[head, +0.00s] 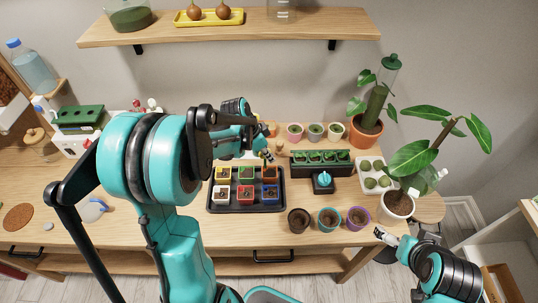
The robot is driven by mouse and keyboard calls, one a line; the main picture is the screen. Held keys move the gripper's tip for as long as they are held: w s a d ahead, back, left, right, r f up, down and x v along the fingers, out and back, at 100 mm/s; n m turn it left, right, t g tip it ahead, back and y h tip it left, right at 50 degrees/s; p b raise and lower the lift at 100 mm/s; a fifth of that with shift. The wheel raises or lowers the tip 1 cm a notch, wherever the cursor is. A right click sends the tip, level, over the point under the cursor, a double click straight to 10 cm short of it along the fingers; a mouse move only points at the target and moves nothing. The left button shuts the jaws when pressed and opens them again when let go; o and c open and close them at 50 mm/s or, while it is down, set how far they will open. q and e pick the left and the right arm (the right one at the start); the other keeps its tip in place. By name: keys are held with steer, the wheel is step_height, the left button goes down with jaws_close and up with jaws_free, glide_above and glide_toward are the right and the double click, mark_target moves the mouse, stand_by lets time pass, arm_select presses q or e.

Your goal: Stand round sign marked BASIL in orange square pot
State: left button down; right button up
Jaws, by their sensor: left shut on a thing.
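The orange square pot (270,173) stands at the back right of a black tray (233,209) of small square pots. My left gripper (267,156) is just above and behind this pot, pointing down toward it. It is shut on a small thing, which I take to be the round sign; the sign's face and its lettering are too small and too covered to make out. I cannot tell whether its lower end touches the soil. My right gripper (386,237) is by the table's front right edge, away from the tray; its fingers are too small to judge.
My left arm hides much of the left table.

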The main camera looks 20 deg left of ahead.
arm_select(q)
steer(key=shift+f+b, duration=1.35)
steer(key=shift+f, duration=0.35)
steer(key=c, duration=1.2)
jaws_free()
steer(key=shift+r, duration=0.1)
steer(key=shift+r+p, duration=2.65)
steer(key=shift+r, duration=0.85)
steer(key=shift+s+f, duration=0.1)
